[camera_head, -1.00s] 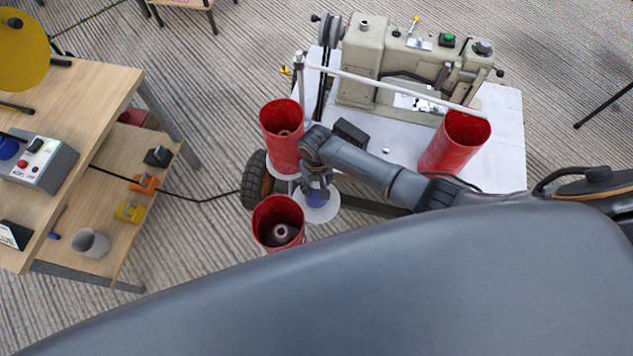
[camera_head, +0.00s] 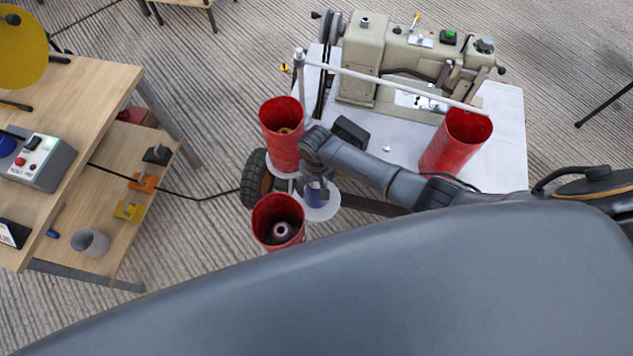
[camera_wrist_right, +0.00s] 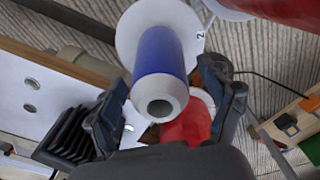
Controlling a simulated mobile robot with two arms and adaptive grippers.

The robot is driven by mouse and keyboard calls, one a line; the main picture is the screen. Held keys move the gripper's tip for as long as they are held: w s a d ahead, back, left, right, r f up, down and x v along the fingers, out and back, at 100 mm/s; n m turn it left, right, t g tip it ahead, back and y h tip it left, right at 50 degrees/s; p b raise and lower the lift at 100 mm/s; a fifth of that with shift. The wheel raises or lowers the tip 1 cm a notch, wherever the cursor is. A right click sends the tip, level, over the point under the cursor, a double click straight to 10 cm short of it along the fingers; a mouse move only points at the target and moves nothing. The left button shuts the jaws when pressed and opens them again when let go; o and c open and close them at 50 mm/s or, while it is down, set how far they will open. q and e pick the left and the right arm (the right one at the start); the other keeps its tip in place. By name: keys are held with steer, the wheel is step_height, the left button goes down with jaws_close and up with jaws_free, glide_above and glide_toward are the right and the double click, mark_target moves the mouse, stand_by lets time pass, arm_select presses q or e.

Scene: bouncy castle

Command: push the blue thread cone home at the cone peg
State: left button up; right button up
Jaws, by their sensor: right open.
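The blue thread cone (camera_head: 314,197) stands on a white round disc (camera_head: 327,208) beside the sewing machine table, between two red cups. In the right wrist view the blue cone (camera_wrist_right: 160,52) shows its pale end with a dark hole facing the camera, and the white disc (camera_wrist_right: 128,38) behind it. The cone peg itself is hidden by the cone. My right gripper (camera_head: 315,178) is at the cone's top. In the wrist view its open fingers (camera_wrist_right: 165,80) are on either side of the cone, with a gap at each side. My left gripper is not in view.
Red cups (camera_head: 282,140) and (camera_head: 278,222) stand close to the disc, with cones inside. Another red cup (camera_head: 455,145) is at the table's right. A pale rod (camera_head: 390,84) crosses above the white table (camera_head: 505,140). A wooden bench (camera_head: 95,100) is at the left.

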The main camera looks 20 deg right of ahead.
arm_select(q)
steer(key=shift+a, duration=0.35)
arm_select(e)
step_height(320, 180, up, 8)
stand_by(0.4)
stand_by(0.4)
